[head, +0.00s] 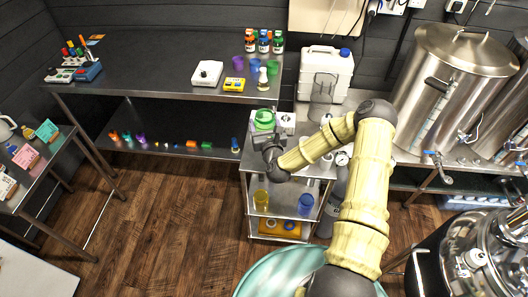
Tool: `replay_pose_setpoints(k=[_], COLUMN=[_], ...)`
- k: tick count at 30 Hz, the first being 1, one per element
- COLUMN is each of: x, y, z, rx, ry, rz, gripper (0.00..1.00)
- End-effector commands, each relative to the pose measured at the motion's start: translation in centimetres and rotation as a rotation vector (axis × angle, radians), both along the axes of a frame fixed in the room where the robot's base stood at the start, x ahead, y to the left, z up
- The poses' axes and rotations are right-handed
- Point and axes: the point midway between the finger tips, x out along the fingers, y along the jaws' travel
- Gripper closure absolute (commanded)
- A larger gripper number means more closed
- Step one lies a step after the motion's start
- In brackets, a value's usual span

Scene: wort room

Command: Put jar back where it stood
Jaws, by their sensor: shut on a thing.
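The jar (264,117), green on top, is at the upper shelf of the small metal cart (253,166). My gripper (266,131) reaches it from the near side and is shut on it. My wrist hides the jar's lower part. I cannot tell whether the jar touches the surface under it or is held just above.
A white device (286,123) sits right beside the jar. The steel table (150,72) behind holds a white scale (207,73), a yellow device (234,84) and several bottles. A white jerrycan (325,72) stands at right. Yellow (261,199) and blue (305,204) cups stand lower on the cart.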

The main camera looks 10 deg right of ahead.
Motion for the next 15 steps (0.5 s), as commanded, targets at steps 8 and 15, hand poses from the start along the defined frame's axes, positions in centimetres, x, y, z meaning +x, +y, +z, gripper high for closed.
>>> replay_pose_setpoints(k=[8, 15], x=[0.0, 0.0], y=[-0.2, 0.1], z=[-0.6, -4.6], rx=[0.000, -0.001], ry=[0.000, 0.002], rz=[-0.004, 0.000], gripper=[0.66, 0.66])
